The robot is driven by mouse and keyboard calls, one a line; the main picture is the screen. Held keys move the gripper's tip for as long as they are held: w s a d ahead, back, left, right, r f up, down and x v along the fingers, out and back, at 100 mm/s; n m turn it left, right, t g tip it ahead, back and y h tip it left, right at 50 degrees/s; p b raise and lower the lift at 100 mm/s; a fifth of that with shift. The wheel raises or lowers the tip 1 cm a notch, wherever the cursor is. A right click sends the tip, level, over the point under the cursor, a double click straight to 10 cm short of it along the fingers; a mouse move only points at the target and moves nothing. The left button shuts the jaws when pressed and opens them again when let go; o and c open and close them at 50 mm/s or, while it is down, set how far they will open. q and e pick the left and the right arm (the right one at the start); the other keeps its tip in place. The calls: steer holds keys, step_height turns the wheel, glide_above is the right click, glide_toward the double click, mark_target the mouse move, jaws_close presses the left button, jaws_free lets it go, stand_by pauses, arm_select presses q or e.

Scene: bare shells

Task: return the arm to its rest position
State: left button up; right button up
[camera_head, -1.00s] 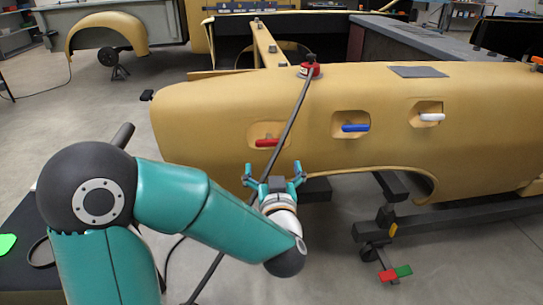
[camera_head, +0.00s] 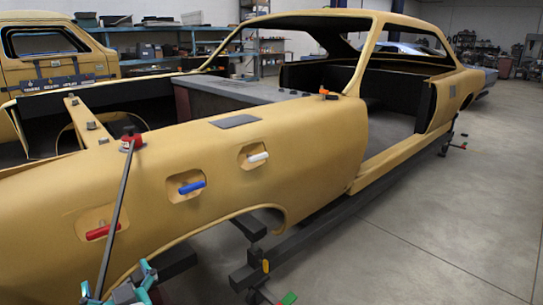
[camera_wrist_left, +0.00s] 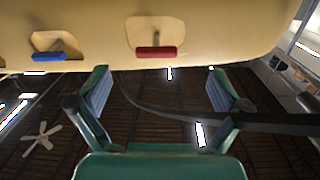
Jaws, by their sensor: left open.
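My left gripper (camera_head: 116,284) shows at the bottom left of the head view, its teal fingers cut by the frame edge. In the left wrist view the left gripper (camera_wrist_left: 159,74) is open, with nothing between its fingers. It is in front of the yellow car body shell (camera_head: 310,140), below the red handle (camera_head: 103,231). The red handle also shows in the wrist view (camera_wrist_left: 156,52), beyond the fingers and apart from them. The rest of my left arm is outside the head view. My right gripper is not in view.
A blue handle (camera_head: 192,187) and a white handle (camera_head: 258,157) sit in recesses on the shell. A dark rod (camera_head: 116,215) slants down from a red clamp (camera_head: 131,141) near the left gripper. Dark stand beams (camera_head: 320,236) run under the shell. The floor (camera_head: 440,235) at right is clear.

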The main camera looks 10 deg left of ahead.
arm_select(q)
steer(key=d+f+m+g+h, duration=0.1)
steer(key=d+f+m+h, duration=0.2)
steer(key=f, duration=0.8)
steer(key=w+d+f+m+g+h, duration=0.1)
steer(key=d+f+h, duration=0.3)
steer(key=f, duration=0.6)
steer(key=d+f+m+g+h, duration=0.1)
steer(key=d+f+m+h, duration=0.25)
steer(key=f, duration=0.75)
steer(key=s+d+f+g+h, duration=0.3)
steer(key=s+d+f+g, duration=0.15)
steer(key=s+d, duration=0.25)
steer(key=s+d+f+g+h, duration=0.4)
steer(key=s+d+f, duration=0.1)
steer(key=s+d, duration=0.25)
step_height(320, 180, up, 15)
steer(key=p, duration=1.5)
steer(key=shift+a, duration=0.15)
